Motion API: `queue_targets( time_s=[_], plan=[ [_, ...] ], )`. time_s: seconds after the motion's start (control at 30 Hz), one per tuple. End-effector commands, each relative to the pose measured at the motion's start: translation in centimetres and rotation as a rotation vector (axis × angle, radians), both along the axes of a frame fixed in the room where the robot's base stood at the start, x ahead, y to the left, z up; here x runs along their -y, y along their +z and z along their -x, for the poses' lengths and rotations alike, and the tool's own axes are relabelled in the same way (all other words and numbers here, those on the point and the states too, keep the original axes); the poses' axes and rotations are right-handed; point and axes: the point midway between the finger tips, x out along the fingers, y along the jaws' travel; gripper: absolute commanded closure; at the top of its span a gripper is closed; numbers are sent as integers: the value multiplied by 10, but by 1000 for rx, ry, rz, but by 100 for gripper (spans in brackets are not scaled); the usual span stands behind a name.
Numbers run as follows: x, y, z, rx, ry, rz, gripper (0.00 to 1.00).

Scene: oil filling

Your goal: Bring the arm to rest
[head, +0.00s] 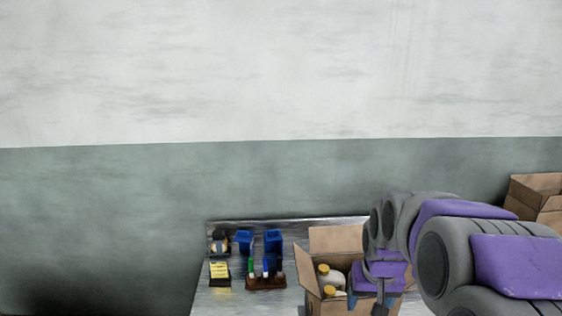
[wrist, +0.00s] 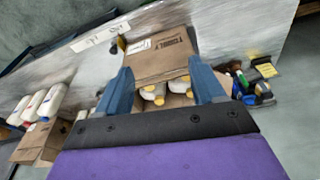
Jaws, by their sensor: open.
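My gripper (head: 366,300) hangs at the end of my purple and grey arm, at the lower right of the head view. In the wrist view its two blue fingers (wrist: 160,68) are spread wide apart with nothing between them. Past the fingers is an open cardboard box (head: 335,240), which also shows in the wrist view (wrist: 158,62). White bottles with yellow caps (head: 331,278) stand in it. My arm hides the box's right side in the head view, and my gripper is above or in front of it.
A metal table (head: 225,300) carries the box. Left of it are blue containers (head: 273,242), a brown tray (head: 266,283) and a yellow-topped item (head: 219,271). Another cardboard box (head: 537,195) stands at far right. White bottles (wrist: 50,101) show at left in the wrist view.

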Motion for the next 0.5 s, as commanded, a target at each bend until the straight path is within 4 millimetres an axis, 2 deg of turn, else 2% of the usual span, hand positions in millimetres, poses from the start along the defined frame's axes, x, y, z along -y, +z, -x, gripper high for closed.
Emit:
queue_targets(
  time_s=[0.03, 0.2, 0.4, 0.5],
  plan=[
    [-10, -2, 24, -24, 15, -2, 31],
    [-35, -13, 102, -120, 56, -10, 31],
    [-56, -32, 194, -231, 98, -18, 31],
    [-61, -42, 234, -282, 113, -20, 31]
  ],
)
